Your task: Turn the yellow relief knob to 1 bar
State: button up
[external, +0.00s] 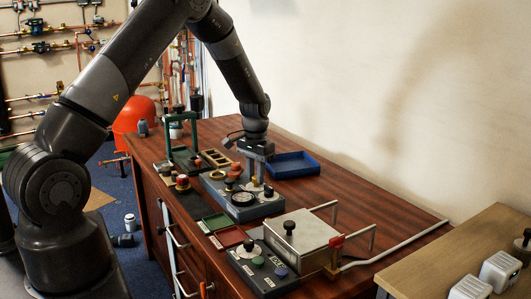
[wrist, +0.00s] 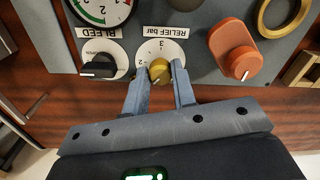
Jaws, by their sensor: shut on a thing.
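The yellow relief knob (wrist: 160,73) sits on a white dial (wrist: 172,50) labelled "RELIEF bar" on the grey panel. The figures 2 and 3 show on the dial; the rest is covered by my fingers and the knob. A pale mark on the knob seems to face the lower left, but I cannot read its setting. My gripper (wrist: 157,70) is shut on the knob, one finger on each side. In the external view my gripper (external: 257,178) points down at the panel box (external: 216,187), and the knob is mostly hidden there.
In the wrist view a black bleed knob (wrist: 98,69) stands close left and an orange knob (wrist: 235,50) right. A gauge (wrist: 98,8) lies above the bleed dial. A blue tray (external: 291,164) and a metal-lidded box (external: 304,235) flank the panel on the wooden bench.

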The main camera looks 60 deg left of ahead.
jog(key=n, duration=0.3)
jog(key=shift+n, duration=2.1)
jog(key=o, duration=1)
notch_tip(320, 180, up, 11)
jog(key=shift+f, duration=0.1)
